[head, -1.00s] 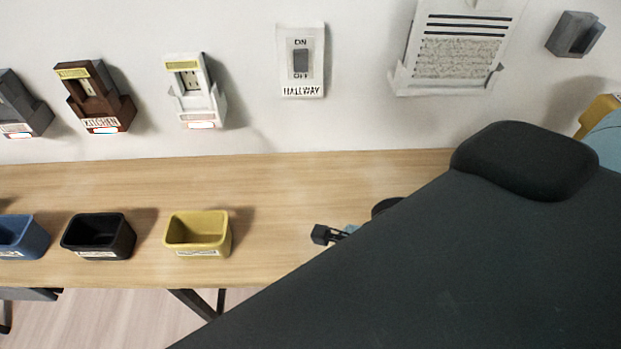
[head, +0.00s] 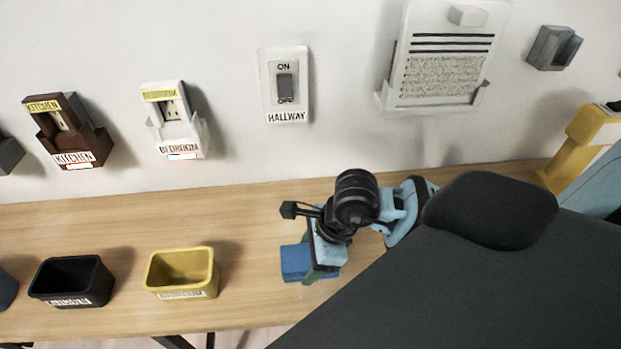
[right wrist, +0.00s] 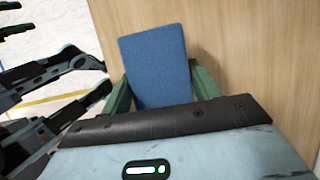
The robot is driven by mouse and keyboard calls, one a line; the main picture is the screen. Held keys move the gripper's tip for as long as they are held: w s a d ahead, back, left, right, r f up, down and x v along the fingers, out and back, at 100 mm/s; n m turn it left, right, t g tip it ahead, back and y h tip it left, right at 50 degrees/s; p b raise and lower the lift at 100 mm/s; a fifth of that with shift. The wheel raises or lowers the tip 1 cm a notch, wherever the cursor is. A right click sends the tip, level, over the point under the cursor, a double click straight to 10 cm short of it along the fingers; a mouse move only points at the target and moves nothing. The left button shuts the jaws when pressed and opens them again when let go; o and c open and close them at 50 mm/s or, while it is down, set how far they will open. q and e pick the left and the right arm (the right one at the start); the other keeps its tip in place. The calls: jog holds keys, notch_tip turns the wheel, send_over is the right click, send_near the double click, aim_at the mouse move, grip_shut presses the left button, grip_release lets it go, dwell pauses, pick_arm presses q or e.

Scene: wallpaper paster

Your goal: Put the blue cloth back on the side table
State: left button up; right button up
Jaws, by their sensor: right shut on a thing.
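The blue cloth (head: 295,261) looks like a flat, thick blue rectangle. My right gripper (head: 312,268) is shut on it and holds it over the long wooden table. In the right wrist view the cloth (right wrist: 155,65) stands up between the two green fingers, with wood grain behind it. I cannot tell whether the cloth touches the wood. The wooden table (head: 110,225) runs along the wall; I cannot tell if it is the side table. My left gripper does not show clearly in either view.
A yellow bin (head: 181,272) and a black bin (head: 72,281) stand left of the cloth on the table. A hallway switch (head: 285,85), outlet holders and a paper holder (head: 440,65) are on the wall. A yellow object (head: 580,140) is at the right.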

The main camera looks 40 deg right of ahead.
jog(key=shift+s+f, duration=0.2)
jog(key=shift+f, duration=1.15)
jog(key=shift+f, duration=0.45)
jog(key=o, duration=1)
jog(key=shift+r, duration=0.15)
jog(key=shift+r, duration=0.3)
jog(key=v, duration=0.6)
jog(key=shift+w+d+r, duration=0.15)
jog(key=shift+d, duration=0.15)
jog(key=shift+r, duration=0.45)
